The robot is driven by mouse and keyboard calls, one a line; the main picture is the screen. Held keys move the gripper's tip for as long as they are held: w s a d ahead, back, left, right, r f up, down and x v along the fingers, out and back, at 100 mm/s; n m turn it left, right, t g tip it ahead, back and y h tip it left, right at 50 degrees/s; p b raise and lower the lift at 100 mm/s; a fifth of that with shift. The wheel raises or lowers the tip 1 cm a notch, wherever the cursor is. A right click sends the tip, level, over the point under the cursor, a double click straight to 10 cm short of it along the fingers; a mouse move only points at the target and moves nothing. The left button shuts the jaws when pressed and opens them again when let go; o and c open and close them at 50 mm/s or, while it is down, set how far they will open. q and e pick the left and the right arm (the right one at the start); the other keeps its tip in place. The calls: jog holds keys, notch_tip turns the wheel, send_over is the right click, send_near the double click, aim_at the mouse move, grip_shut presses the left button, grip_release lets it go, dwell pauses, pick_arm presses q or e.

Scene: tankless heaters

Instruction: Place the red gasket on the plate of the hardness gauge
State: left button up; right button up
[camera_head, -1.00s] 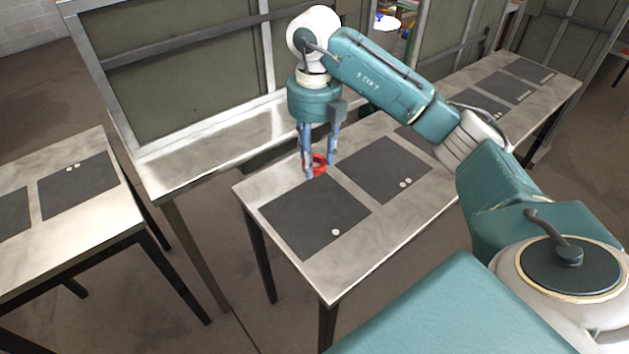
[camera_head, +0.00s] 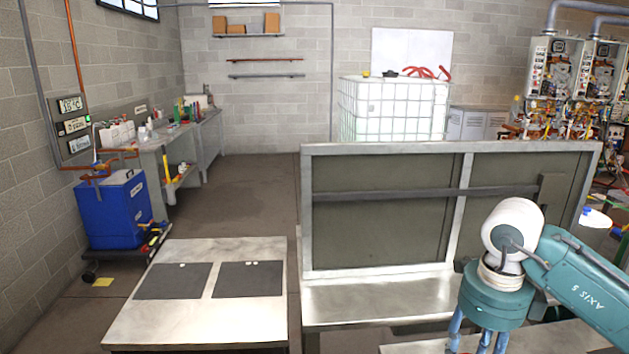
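My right gripper (camera_head: 477,343) hangs at the bottom right, pointing down over the near bench (camera_head: 413,347). Its fingertips are cut off by the lower edge of the picture, so I cannot see whether they hold anything. The red gasket is out of view. I cannot make out a hardness gauge or its plate for certain; small items on the far left workbench (camera_head: 150,152) are too small to tell. My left gripper is not in view.
A low table (camera_head: 135,325) with two dark mats stands at front left. A tall metal-framed panel bench (camera_head: 345,310) stands in the middle. A blue tank (camera_head: 115,215) on a cart is by the left wall. Open floor (camera_head: 245,190) leads back between them.

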jog(key=s+a+f+n, duration=0.1)
jog(key=s+a+n, duration=0.3)
jog(key=n, duration=1)
jog(key=s+a+f+n, duration=0.2)
jog(key=s+a+n, duration=0.2)
jog(key=s+n, duration=0.4)
jog(key=shift+a+f+n, duration=0.15)
jog(key=shift+a+n, duration=0.2)
jog(key=shift+n, duration=2.95)
jog(key=shift+w, duration=0.1)
